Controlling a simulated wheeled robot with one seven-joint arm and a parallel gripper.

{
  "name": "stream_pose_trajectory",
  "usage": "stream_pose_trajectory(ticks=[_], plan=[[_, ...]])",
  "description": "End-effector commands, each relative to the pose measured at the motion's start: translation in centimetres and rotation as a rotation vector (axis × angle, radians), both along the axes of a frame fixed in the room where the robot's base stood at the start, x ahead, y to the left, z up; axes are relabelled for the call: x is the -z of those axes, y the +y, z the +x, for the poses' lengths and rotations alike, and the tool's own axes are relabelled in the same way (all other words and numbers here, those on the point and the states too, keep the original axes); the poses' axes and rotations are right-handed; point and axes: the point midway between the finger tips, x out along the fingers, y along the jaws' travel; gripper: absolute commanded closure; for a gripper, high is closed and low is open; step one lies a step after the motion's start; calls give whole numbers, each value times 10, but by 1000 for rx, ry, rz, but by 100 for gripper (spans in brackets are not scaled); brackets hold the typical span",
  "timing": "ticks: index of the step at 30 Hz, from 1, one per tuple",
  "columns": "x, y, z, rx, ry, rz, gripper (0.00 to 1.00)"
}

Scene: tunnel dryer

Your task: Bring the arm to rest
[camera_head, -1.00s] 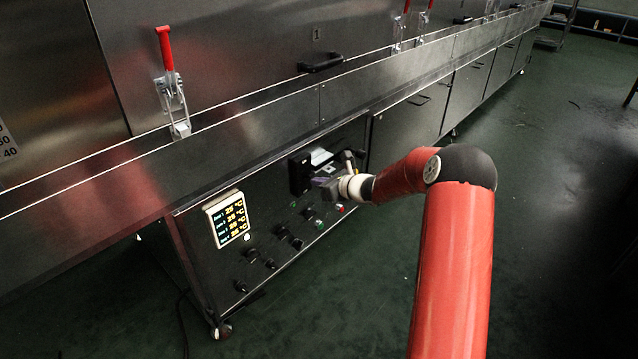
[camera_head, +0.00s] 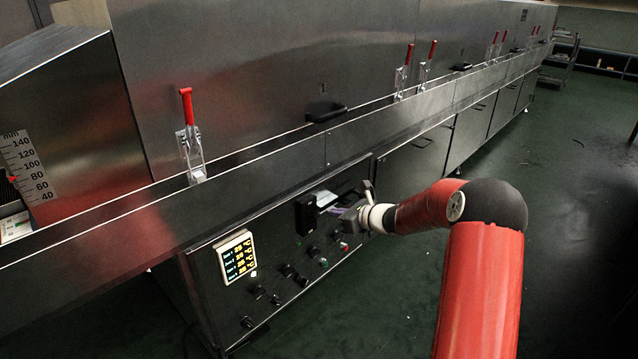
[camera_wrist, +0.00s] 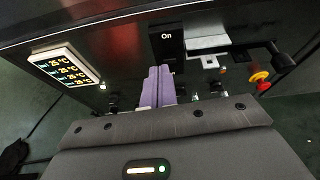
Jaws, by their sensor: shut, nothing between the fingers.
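My arm (camera_head: 480,290) reaches forward to the control panel of the tunnel dryer, its elbow bent. My gripper (camera_head: 345,212) is in front of the panel, just right of a black box-shaped switch housing (camera_head: 307,215). In the wrist view, the two purple fingers of my gripper (camera_wrist: 158,85) are together and empty. They point toward the panel, below the black block marked "On" (camera_wrist: 168,45). I cannot tell how wide the gap between fingertips and panel is.
A lit temperature display (camera_head: 237,257) is on the panel left of the gripper, with several black knobs (camera_head: 290,270) below. A red-handled clamp (camera_head: 188,130) stands on the ledge above. A yellow and red button (camera_wrist: 260,80) shows at right. The green floor (camera_head: 575,150) right of the dryer is clear.

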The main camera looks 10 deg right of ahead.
Motion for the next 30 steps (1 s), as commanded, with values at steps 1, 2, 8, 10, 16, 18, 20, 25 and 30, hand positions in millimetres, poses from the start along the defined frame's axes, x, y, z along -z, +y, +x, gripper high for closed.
stream_pose_trajectory(ticks=[1, 2, 8, 10, 16, 18, 20, 25, 30], plan=[[-14, 11, -8, -48, -25, -52, 100], [-21, 18, -14, -84, -43, -94, 100], [-80, 71, -90, -429, -203, -487, 100], [-96, 84, -122, -554, -260, -628, 100], [-130, 99, -219, -894, -409, -1019, 100], [-138, 98, -254, -1008, -456, -1148, 100], [-144, 94, -283, -1103, -491, -1257, 100], [-152, 74, -361, -1356, -579, -1550, 100], [-151, 47, -420, -1560, -628, -1783, 100]])
